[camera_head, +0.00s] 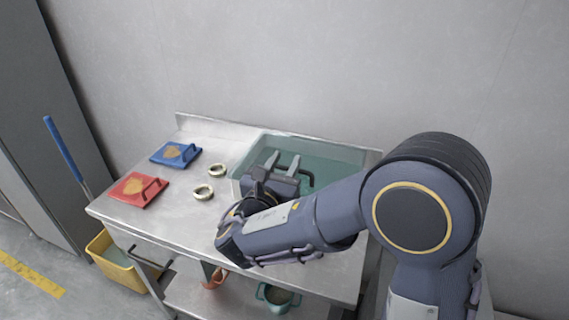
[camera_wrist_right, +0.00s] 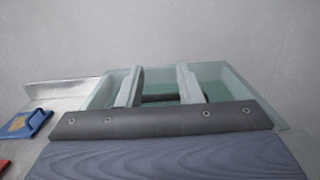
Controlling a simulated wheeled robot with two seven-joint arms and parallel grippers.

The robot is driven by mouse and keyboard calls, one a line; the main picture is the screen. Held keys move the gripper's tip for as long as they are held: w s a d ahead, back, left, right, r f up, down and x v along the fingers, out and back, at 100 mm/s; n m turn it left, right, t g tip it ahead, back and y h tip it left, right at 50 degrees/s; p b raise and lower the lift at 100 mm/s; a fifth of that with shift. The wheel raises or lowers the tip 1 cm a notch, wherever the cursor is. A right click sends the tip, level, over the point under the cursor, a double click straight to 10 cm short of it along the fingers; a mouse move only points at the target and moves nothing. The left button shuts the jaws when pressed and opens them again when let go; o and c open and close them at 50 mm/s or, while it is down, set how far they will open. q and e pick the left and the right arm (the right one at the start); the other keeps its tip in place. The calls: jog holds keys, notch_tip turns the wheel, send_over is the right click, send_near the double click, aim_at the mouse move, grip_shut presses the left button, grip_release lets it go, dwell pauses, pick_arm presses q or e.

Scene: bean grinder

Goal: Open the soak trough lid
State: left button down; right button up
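The soak trough (camera_head: 350,154) is a pale teal basin set in the back right of the steel counter; it also shows in the right wrist view (camera_wrist_right: 98,94). A darker teal surface, which looks like the lid (camera_head: 335,168), lies within its rim. My right gripper (camera_head: 283,163) is over the trough with its two fingers apart. In the right wrist view a dark bar (camera_wrist_right: 160,98), probably the lid handle, runs crosswise between the fingers. I cannot tell whether the fingers touch it. My right wrist and forearm hide the trough's front. My left gripper is not in view.
Blue (camera_head: 175,154) and red (camera_head: 136,189) handled tools lie on the counter's left. Two brass-coloured rings (camera_head: 203,191) lie beside the trough. Below are a yellow bucket (camera_head: 114,262) and a teal pot (camera_head: 277,298). A wall (camera_head: 300,70) closes the back.

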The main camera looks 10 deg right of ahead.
notch_tip(320, 180, up, 6)
jog(key=s+p, duration=0.1)
jog(key=p, duration=0.3)
jog(key=shift+a+p, duration=0.3)
jog(key=shift+a, duration=0.05)
